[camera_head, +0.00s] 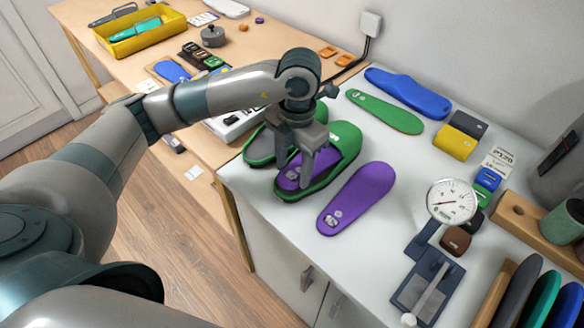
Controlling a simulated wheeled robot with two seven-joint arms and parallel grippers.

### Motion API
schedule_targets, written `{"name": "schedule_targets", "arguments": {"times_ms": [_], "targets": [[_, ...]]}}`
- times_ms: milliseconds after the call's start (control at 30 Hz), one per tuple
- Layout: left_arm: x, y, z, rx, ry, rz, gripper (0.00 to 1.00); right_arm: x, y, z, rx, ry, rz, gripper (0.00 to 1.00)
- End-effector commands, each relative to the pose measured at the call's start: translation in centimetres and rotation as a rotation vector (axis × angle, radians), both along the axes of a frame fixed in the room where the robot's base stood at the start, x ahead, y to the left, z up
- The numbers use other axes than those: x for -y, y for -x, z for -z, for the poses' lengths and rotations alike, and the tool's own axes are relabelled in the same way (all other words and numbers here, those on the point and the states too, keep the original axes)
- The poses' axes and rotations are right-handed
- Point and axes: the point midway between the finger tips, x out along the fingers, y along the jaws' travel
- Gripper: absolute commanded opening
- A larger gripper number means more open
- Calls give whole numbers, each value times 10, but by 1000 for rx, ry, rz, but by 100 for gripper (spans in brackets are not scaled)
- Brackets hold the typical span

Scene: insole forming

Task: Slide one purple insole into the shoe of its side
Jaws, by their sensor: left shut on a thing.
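My left gripper (299,180) reaches down over the front of the pair of green shoes and is shut on a purple insole (289,179). This insole lies over the opening of the nearer green shoe (346,152), its heel end toward me. The gripper hides part of it, so I cannot tell how deep it sits. The other green shoe (256,151) stands just to the left, partly behind the gripper. A second purple insole (358,197) lies flat on the white table to the right of the shoes. My right gripper is out of view.
A green insole (385,112) and a blue one (407,93) lie behind on the white table (300,228). A dial gauge (450,202) on a stand is at right, near an insole rack (545,295). A yellow bin (141,42) sits on the wooden table at far left.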

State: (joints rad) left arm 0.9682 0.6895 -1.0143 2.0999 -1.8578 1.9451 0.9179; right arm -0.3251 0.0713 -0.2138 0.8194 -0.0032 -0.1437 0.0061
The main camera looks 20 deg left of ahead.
Motion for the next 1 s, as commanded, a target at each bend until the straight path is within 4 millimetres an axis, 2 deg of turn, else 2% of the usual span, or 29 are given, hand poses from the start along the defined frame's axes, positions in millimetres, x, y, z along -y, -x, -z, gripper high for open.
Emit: {"name": "schedule_targets", "arguments": {"times_ms": [367,400,467,767,1000], "targets": [[0,-1,0,0,0,0,24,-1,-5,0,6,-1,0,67],[0,-1,0,0,0,0,56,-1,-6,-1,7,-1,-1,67],[0,-1,0,0,0,0,69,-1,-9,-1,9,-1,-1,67],[0,0,0,0,0,0,69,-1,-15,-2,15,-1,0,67],[0,-1,-7,1,0,0,69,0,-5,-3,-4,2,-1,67]]}}
